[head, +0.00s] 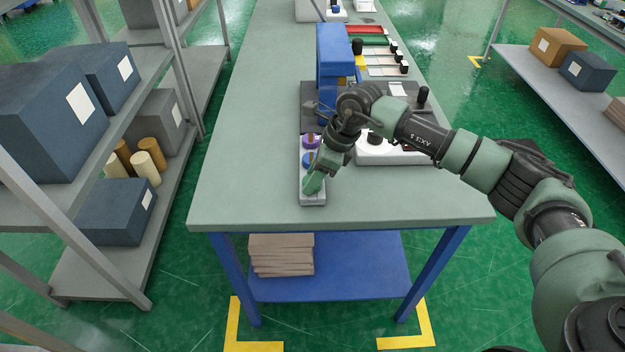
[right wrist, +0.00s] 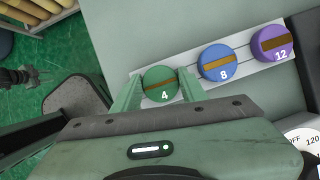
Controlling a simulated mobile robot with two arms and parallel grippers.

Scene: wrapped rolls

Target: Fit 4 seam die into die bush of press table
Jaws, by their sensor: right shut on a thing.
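The green die marked 4 (right wrist: 160,85) sits at the left end of a pale die rack (right wrist: 188,62), between the two green fingers of my right gripper (right wrist: 160,90), which is shut on it. In the head view my right gripper (head: 314,182) reaches down over the near end of the rack (head: 313,200) and hides the green die. A blue die marked 8 (right wrist: 217,62) and a purple die marked 12 (right wrist: 272,44) sit farther along the rack. The blue press (head: 334,50) stands beyond the rack. I cannot make out its die bush behind my arm.
The rack stands on a grey-green bench (head: 245,195); its left side is clear. A white device with a round dial (head: 376,152) stands right of the rack. Red and green trays (head: 365,30) lie farther back. A loaded shelf (head: 120,195) stands to the left.

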